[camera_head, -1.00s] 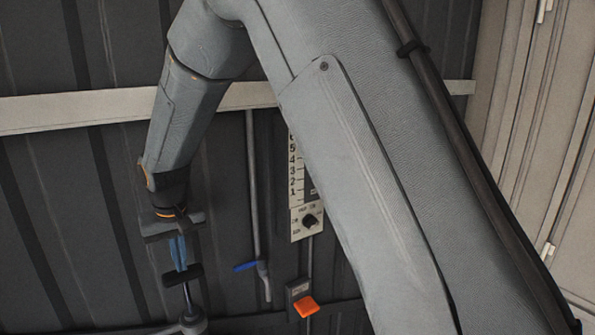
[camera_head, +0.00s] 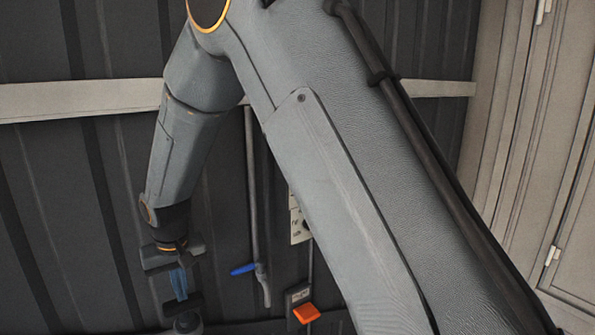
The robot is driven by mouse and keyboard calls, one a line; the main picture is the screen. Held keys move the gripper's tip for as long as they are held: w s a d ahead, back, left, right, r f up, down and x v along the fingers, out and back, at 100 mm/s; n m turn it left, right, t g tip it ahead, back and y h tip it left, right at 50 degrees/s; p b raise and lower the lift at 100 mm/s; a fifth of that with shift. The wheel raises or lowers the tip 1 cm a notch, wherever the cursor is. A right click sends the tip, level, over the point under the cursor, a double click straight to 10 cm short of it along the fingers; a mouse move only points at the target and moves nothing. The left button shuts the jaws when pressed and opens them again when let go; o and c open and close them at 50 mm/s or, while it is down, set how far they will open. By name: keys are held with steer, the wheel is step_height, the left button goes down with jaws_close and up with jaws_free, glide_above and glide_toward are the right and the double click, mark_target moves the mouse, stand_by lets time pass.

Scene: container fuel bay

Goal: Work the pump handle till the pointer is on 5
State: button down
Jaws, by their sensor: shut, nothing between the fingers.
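My gripper (camera_head: 180,290) points down at the lower left, its narrow blue fingers together and empty. Its tips are at the dark crossbar of the pump handle (camera_head: 186,304) and seem to meet it from above; exact contact is hard to tell. The top of the pump body (camera_head: 188,322) shows just below the handle, at the picture's bottom edge. Almost no rod shows between handle and body. The gauge plate (camera_head: 296,222) is mostly hidden behind my arm; only a lower left sliver shows. Its numbers and pointer cannot be seen.
A grey pipe with a blue lever (camera_head: 243,269) runs down the wall right of my gripper. An orange flap (camera_head: 306,313) on a small dark box is farther right. A pale rail (camera_head: 80,101) crosses the dark ribbed wall. Pale doors (camera_head: 560,170) stand at right.

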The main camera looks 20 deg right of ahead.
steer(key=shift+f, duration=0.6)
steer(key=w+p+v, duration=0.2)
steer(key=p+v, duration=0.4)
steer(key=v, duration=0.5)
steer(key=shift+a+r+p, duration=0.25)
steer(key=shift+r+p, duration=0.1)
steer(key=shift+r, duration=0.3)
steer(key=shift+w, duration=0.15)
steer(key=v, duration=0.2)
steer(key=w+v, duration=0.1)
steer(key=v, duration=0.1)
steer(key=shift+s+a+r, duration=0.1)
steer(key=shift+a+r, duration=0.05)
steer(key=shift+r, duration=0.35)
steer(key=s+d+f+m+b, duration=0.1)
steer(key=s+d+f+b, duration=0.4)
steer(key=s+d+f, duration=0.4)
steer(key=s+d+f+m+g+b, duration=0.1)
steer(key=s+d+f+b, duration=0.5)
steer(key=d, duration=1.2)
steer(key=s+f+m, duration=0.1)
steer(key=s+f, duration=0.2)
steer(key=shift+s+f+h, duration=0.3)
steer(key=shift+s+f, duration=0.05)
